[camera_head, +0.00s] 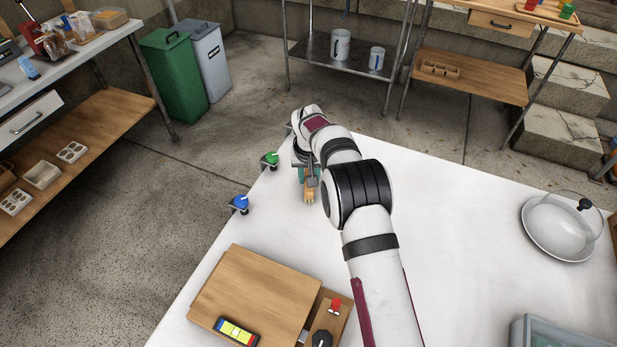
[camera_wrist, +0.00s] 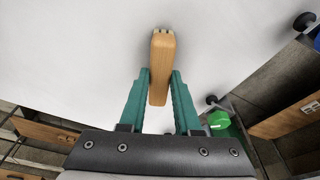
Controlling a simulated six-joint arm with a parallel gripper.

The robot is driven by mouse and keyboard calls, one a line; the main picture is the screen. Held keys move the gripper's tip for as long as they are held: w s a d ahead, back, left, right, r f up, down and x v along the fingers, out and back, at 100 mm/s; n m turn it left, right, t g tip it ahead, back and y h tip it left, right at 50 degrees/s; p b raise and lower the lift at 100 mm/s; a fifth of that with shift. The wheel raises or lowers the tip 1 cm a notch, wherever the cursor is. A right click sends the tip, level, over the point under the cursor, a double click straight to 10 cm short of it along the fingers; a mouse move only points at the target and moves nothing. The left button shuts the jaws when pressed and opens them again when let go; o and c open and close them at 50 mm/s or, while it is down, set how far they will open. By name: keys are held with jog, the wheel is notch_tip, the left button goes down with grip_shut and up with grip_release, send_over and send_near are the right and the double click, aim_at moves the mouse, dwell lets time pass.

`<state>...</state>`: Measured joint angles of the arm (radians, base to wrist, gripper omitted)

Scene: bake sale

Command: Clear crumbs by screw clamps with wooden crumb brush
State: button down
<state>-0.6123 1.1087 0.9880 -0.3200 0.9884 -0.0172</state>
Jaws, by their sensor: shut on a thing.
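My gripper (camera_head: 309,181) is shut on the wooden crumb brush (camera_head: 309,196), near the far left edge of the white table. In the wrist view the brush (camera_wrist: 161,62) lies between the teal fingers (camera_wrist: 160,78), its far end just past their tips over the white surface. A screw clamp with a green knob (camera_head: 270,159) sits on the table's left edge, just left of my gripper. A screw clamp with a blue knob (camera_head: 239,203) is nearer along that edge. The green one also shows in the wrist view (camera_wrist: 218,120). I cannot make out any crumbs.
A wooden board (camera_head: 255,290) with a coloured level (camera_head: 237,332) lies at the table's near left. A glass-domed dish (camera_head: 562,228) stands at the right. The white tabletop (camera_head: 460,220) between is mostly clear. Green and grey bins (camera_head: 178,75) stand on the floor beyond.

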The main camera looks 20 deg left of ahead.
jog(key=shift+s, duration=2.1)
jog(key=shift+w, duration=2.6)
jog(key=shift+s, duration=2.8)
jog(key=shift+w, duration=2.8)
jog(key=shift+w+a+v, duration=0.1)
jog(key=shift+w+v, duration=0.15)
jog(key=shift+v, duration=1.1)
jog(key=shift+w+a+v, duration=0.15)
jog(key=shift+w+v, duration=0.1)
jog(key=shift+v, duration=1.15)
jog(key=shift+w+a+v, duration=0.1)
jog(key=shift+w+v, duration=0.2)
jog(key=shift+v, duration=1.05)
jog(key=shift+r, duration=0.15)
